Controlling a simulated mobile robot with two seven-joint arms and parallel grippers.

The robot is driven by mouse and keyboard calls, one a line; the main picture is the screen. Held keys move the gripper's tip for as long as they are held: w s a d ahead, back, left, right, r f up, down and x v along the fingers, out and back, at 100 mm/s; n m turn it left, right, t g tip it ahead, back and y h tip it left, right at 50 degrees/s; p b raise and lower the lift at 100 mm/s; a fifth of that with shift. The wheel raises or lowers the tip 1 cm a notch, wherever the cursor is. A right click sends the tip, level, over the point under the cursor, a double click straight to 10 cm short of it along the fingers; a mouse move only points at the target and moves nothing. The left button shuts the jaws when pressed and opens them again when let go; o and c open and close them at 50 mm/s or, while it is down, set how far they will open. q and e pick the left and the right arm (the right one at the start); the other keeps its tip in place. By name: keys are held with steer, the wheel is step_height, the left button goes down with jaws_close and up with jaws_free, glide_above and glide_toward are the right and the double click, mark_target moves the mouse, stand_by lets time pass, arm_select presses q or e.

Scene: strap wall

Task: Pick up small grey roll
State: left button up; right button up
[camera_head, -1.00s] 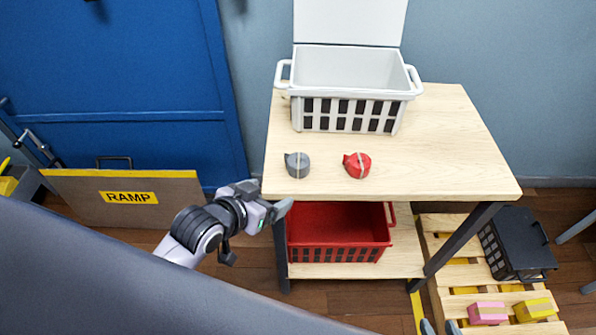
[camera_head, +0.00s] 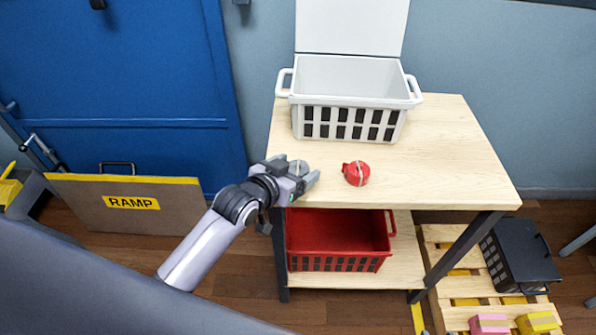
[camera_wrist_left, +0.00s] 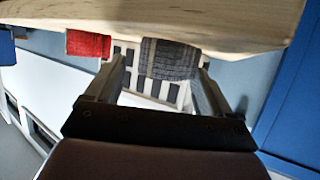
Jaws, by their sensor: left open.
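The small grey roll (camera_head: 299,166) with a pale band sits on the wooden table top near its front left edge. My left gripper (camera_head: 304,178) reaches in from the left and partly hides it. In the left wrist view the grey roll (camera_wrist_left: 170,58) shows between the two spread fingers of the left gripper (camera_wrist_left: 161,62), nearer the right finger. The gripper is open; I cannot tell whether a finger touches the roll. My right gripper is not in view.
A red roll (camera_head: 356,173) lies to the right of the grey one; it also shows in the left wrist view (camera_wrist_left: 88,45). A white basket (camera_head: 350,103) stands behind them. A red basket (camera_head: 338,264) is on the lower shelf. The table's right half is clear.

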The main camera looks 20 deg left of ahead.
arm_select(q)
steer(key=shift+x, duration=0.85)
steer(key=shift+a, duration=0.1)
steer(key=c, duration=1)
steer(key=shift+c, duration=0.2)
